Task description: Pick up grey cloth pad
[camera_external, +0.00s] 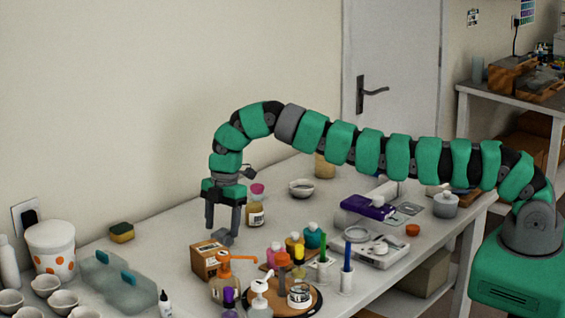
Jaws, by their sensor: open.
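My gripper (222,226) points down above the left-middle of the table, with its two dark fingers apart. A small grey piece (224,238) shows at the fingertips, just behind the brown cardboard box (208,261). It may be the grey cloth pad, but it is too small to tell it from part of a finger. I cannot tell whether the fingers touch it. No other grey cloth pad can be made out clearly.
An amber jar (256,215) stands right of my gripper. Several bottles and an orange-topped pump bottle (225,290) crowd the front. A bowl (301,188) stands behind. The table (185,232) is bare left of my gripper.

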